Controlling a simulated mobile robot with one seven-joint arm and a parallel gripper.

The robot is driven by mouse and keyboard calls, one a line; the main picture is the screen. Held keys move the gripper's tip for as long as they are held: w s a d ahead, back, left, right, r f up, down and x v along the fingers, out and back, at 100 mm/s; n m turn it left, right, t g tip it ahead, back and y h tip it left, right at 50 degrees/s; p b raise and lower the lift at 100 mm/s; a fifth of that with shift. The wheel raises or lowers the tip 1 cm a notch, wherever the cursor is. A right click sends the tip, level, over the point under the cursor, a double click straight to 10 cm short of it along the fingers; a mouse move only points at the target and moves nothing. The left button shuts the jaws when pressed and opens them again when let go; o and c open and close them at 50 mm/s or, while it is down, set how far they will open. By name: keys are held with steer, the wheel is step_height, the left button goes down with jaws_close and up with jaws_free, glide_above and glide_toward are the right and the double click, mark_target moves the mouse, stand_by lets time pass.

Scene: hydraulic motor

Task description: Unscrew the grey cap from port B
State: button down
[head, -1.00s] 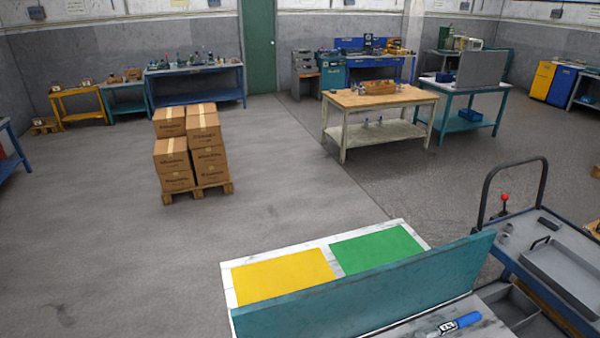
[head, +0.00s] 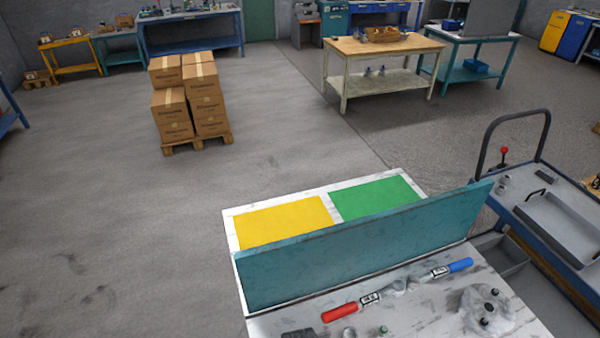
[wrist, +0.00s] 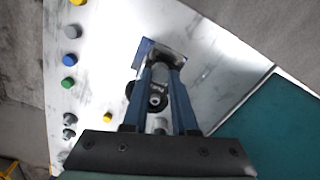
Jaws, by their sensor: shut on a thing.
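In the wrist view my gripper (wrist: 161,70) points at a white marbled surface, its two blue fingers close together. They are shut on a small grey cylindrical part (wrist: 159,75); I cannot tell whether it is the grey cap of port B. A dark round part with a pale centre (wrist: 155,100) shows between the fingers, partly hidden by them. In the head view a grey, shiny rounded object with dark plugs (head: 488,308), perhaps the motor, sits at the right of the near bench. Port labels are not readable. My gripper is not in the head view.
Several coloured caps, including a grey one (wrist: 72,31) and a blue one (wrist: 69,59), line the left side in the wrist view. Red-handled (head: 340,312) and blue-handled (head: 460,265) tools lie on the bench. A teal panel (head: 350,240) stands behind them; a trolley (head: 570,195) is at right.

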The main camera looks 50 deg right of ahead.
steer(key=n, duration=0.4)
steer(key=c, duration=0.9)
jaws_free()
steer(key=m+p, duration=0.1)
steer(key=m, duration=0.3)
steer(key=shift+r, duration=0.1)
steer(key=m, duration=0.6)
steer(key=shift+p, duration=0.4)
steer(key=shift+c, duration=0.4)
jaws_close()
